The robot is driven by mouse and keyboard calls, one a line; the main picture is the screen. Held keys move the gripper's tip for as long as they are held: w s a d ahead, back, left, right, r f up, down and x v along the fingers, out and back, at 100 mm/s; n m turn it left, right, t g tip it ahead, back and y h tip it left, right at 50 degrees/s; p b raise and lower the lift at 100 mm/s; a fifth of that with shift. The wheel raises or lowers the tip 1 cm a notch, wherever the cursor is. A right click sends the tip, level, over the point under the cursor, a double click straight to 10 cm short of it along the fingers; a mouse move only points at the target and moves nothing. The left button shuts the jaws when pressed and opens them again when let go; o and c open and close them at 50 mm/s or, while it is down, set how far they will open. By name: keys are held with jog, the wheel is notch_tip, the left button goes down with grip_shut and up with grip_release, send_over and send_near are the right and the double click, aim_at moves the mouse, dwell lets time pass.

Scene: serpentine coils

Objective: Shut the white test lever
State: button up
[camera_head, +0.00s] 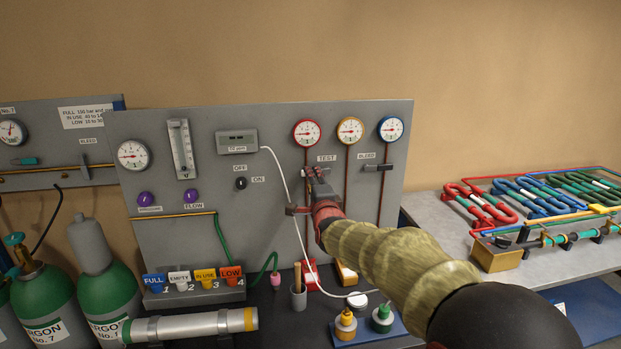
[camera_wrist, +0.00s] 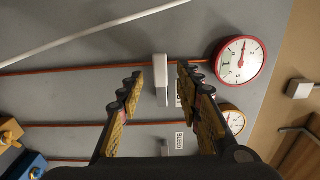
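The white test lever (camera_wrist: 160,80) shows in the wrist view as a short pale bar lying across the red pipe (camera_wrist: 90,68) on the grey panel. My gripper (camera_wrist: 160,95) is open, with one padded finger on each side of the lever. A gap shows between each finger and the lever, and I see no clear contact. In the head view my gripper (camera_head: 318,178) is at the panel just below the TEST label (camera_head: 327,158). There it hides the lever.
The red gauge (camera_head: 306,133), yellow gauge (camera_head: 350,130) and blue gauge (camera_head: 390,128) sit above. The BLEED lever (camera_head: 379,168) is to the right. A white cable (camera_head: 285,180) hangs left of my gripper. Bottles and a cup (camera_head: 299,297) stand below; coils lie at right.

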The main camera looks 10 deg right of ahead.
jog(key=s, duration=0.8)
jog(key=shift+s, duration=0.2)
jog(key=s+a+f+n+g, duration=0.1)
jog(key=s+f+n+g, duration=0.4)
jog(key=f, duration=0.3)
jog(key=s+f+n+g, duration=0.3)
jog(key=s+f+n, duration=0.3)
jog(key=s+f, duration=0.15)
jog(key=s+d+f+n+g+p, duration=0.15)
jog(key=s+n+g, duration=0.45)
jog(key=s, duration=1.6)
jog(key=s+d+r+n+t+p, duration=0.1)
jog(key=s+d+r, duration=0.2)
jog(key=s, duration=0.6)
notch_tip(320, 180, up, 2)
jog(key=shift+r+t, duration=0.2)
jog(key=shift+t, duration=0.1)
